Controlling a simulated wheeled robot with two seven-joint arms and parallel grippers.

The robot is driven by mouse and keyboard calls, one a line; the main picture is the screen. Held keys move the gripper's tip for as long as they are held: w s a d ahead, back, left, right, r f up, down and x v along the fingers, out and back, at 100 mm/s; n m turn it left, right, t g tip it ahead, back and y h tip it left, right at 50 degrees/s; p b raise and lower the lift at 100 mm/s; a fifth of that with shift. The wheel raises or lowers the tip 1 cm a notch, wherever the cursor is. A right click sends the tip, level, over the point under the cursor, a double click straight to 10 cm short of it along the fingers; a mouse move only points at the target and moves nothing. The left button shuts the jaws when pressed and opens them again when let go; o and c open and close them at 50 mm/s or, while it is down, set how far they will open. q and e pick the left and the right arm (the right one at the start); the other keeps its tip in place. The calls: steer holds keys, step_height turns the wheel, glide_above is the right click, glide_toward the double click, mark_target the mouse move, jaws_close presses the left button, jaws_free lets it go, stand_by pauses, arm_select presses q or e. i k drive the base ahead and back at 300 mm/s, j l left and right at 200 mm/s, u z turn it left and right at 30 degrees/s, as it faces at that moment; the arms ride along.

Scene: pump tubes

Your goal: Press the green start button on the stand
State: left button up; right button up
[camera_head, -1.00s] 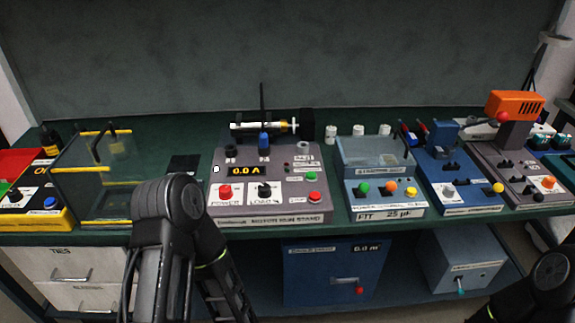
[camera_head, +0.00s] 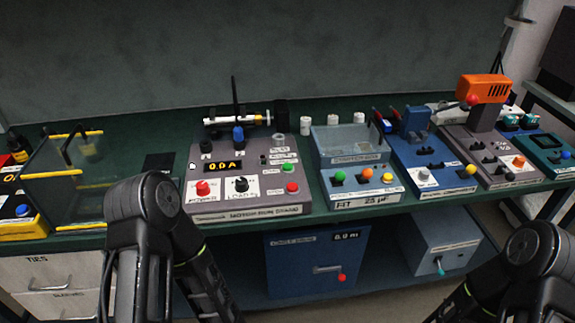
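The grey stand (camera_head: 225,207) sits on the bench left of centre, with a yellow "0.0 A" display (camera_head: 222,166) on its face. The green button (camera_head: 288,167) is near the stand's right side. A red button (camera_head: 292,187) is just below it, and a larger red button (camera_head: 202,187) is at the lower left beside a black knob (camera_head: 241,184). Nothing covers the green button. Parts of both my arms show at the bottom, the left one in front of the bench left of the stand and the right one at the lower right. Both grippers are out of view.
A clear yellow-edged box (camera_head: 62,170) stands left of the stand. A blue box with coloured buttons (camera_head: 340,187), a blue device (camera_head: 425,178) and an orange-topped machine (camera_head: 484,89) stand to its right. Blue boxes (camera_head: 315,262) sit on the lower shelf.

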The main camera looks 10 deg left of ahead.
mark_target(286, 167)
steer(key=i+l, duration=0.1)
steer(key=l, duration=0.6)
steer(key=i+l, duration=0.1)
steer(key=l, duration=0.6)
